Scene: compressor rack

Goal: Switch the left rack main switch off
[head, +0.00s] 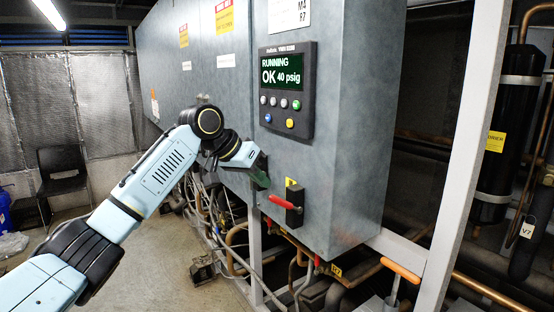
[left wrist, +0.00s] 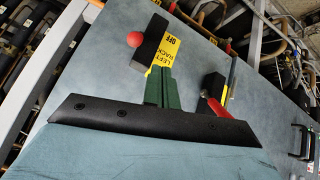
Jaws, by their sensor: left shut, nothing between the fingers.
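My left gripper (head: 262,181) is at the front of the grey cabinet, low and left of the display. In the left wrist view its green fingers (left wrist: 160,88) are shut and empty. Their tips overlap the yellow "LEFT RACK" label (left wrist: 165,57); I cannot tell whether they touch it. Beside the label is the left rack switch, a black block (left wrist: 150,40) with a red knob (left wrist: 135,39).
The display panel (head: 287,90) reads "RUNNING OK 40 psig", above the switches. Pipes and cables run below the cabinet. A pale post (head: 462,150) and an orange handle (head: 402,272) stand to the right. Open floor and a black chair (head: 62,170) are at the left.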

